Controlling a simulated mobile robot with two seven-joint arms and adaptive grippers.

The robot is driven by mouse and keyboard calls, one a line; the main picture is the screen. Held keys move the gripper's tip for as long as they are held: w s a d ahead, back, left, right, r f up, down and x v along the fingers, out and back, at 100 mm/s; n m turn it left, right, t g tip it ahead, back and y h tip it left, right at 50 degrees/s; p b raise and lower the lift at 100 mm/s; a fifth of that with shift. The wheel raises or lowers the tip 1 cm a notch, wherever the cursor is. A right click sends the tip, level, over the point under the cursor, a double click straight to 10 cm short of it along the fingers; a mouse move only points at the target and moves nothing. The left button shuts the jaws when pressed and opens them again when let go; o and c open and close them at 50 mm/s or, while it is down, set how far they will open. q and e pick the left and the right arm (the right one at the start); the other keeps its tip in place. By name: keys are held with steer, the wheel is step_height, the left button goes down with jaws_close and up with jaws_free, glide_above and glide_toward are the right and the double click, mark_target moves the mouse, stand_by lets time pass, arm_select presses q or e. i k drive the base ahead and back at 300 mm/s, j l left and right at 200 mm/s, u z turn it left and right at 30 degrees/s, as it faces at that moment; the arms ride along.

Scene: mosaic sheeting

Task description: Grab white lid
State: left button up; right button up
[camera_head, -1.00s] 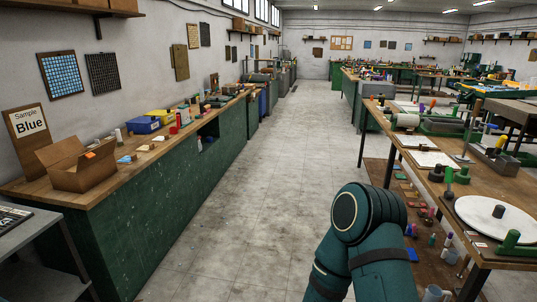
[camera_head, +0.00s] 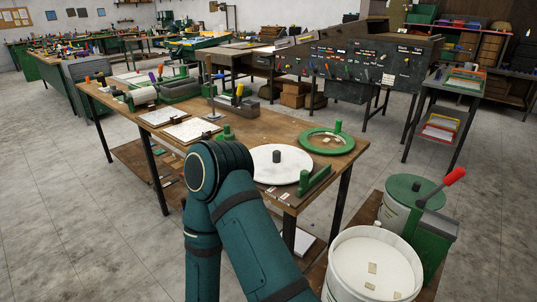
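The white lid (camera_head: 264,166) is a flat round disc with a dark upright knob (camera_head: 276,156) near its middle. It lies flat on the near right part of the wooden table (camera_head: 245,132). A teal link of one of my arms rises from the bottom of the picture and stands in front of the table, just left of the lid. I cannot tell which arm it belongs to. Neither of my grippers shows, so their positions relative to the lid are hidden.
A green bracket (camera_head: 315,178) stands close to the lid's right edge. A green ring-shaped disc (camera_head: 345,145) lies behind it. A white bucket (camera_head: 335,275) with small pieces inside and a red-handled green press (camera_head: 436,240) stand at lower right. Floor is clear at left.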

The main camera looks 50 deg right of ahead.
mark_target(274, 163)
steer(key=i+z, duration=0.15)
steer(key=i, duration=0.6)
steer(key=i+j+z, duration=0.15)
steer(key=i, duration=0.55)
steer(key=i+l+z, duration=0.1)
steer(key=i+z, duration=0.25)
steer(key=i, duration=0.25)
steer(key=i+z, duration=0.4)
steer(key=i, duration=0.2)
steer(key=i+u, duration=0.15)
steer(key=u, duration=6.15)
